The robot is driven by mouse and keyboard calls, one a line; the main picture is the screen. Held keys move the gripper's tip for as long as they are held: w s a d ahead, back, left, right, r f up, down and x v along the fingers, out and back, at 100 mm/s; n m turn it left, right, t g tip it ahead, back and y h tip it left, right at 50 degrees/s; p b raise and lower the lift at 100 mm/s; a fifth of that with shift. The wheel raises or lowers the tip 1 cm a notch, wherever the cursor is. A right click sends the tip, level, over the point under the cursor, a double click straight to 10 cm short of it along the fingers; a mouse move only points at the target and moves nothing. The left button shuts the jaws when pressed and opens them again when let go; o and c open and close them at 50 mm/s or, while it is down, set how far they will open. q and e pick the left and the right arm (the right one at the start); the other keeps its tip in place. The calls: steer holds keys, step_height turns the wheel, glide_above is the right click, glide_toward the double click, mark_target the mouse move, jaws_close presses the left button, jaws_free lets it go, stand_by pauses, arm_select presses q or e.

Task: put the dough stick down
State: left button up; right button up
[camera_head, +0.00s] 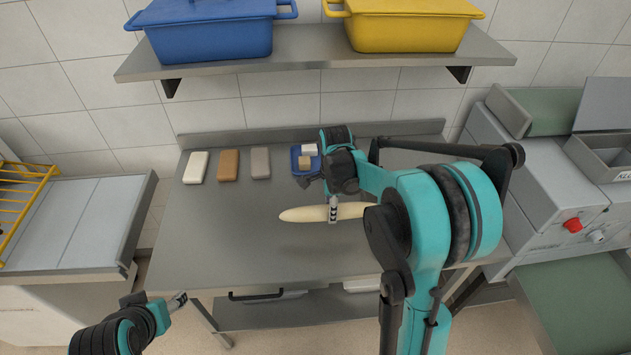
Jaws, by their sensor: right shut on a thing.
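The dough stick (303,214) is a long pale roll with a tapered left end. It lies crosswise above the grey metal table (230,240). My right gripper (333,212) is shut on it near its middle, coming down from above. The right arm hides the stick's right end. I cannot tell for sure whether the stick touches the table top. My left gripper (178,300) is at the lower left, in front of the table's front edge and away from the stick. Its fingers are too small to tell open from shut.
A white block (196,167), a brown block (228,165) and a grey block (260,162) lie at the back. A small blue tray (296,160) holds small blocks. A shelf (330,52) above bears a blue bin (212,35) and a yellow bin (410,30). The table's left front is clear.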

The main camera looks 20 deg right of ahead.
steer(key=shift+w+a, duration=0.15)
steer(key=b, duration=0.2)
glide_above(294, 245)
step_height(294, 245, down, 7)
steer(key=shift+r, duration=0.15)
step_height(294, 245, down, 4)
steer(key=shift+f+b, duration=0.1)
steer(key=shift+b, duration=0.75)
steer(key=o, duration=1.3)
steer(key=shift+c, duration=0.2)
